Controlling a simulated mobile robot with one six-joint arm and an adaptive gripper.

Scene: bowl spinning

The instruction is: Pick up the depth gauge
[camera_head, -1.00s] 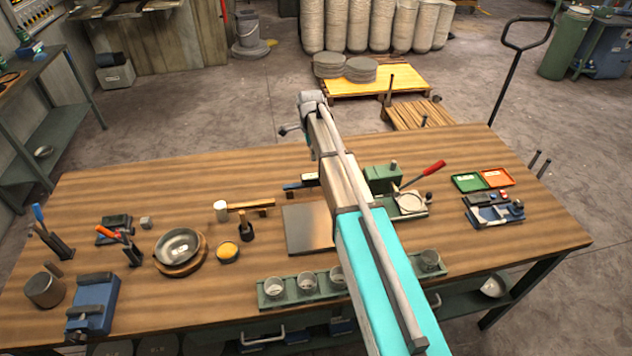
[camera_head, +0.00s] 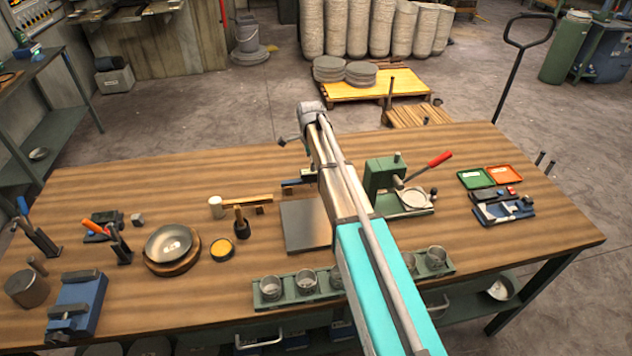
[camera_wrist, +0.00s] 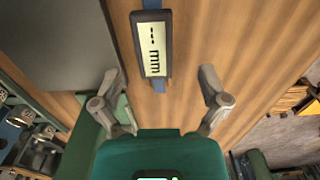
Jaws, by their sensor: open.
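My gripper (camera_wrist: 164,82) is open, with one finger on each side of the gauge's line. I cannot tell the height gap. In the head view a small dark and blue item (camera_head: 291,183) behind the plate is probably the gauge, partly hidden by my arm. My gripper is hidden there.
The grey plate (camera_head: 304,238) lies mid-bench. A green press (camera_head: 384,176) with a red-handled lever stands right of my arm. A green rack (camera_head: 288,298) of cups is in front. A hammer (camera_head: 240,203) and bowl (camera_head: 168,243) lie left.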

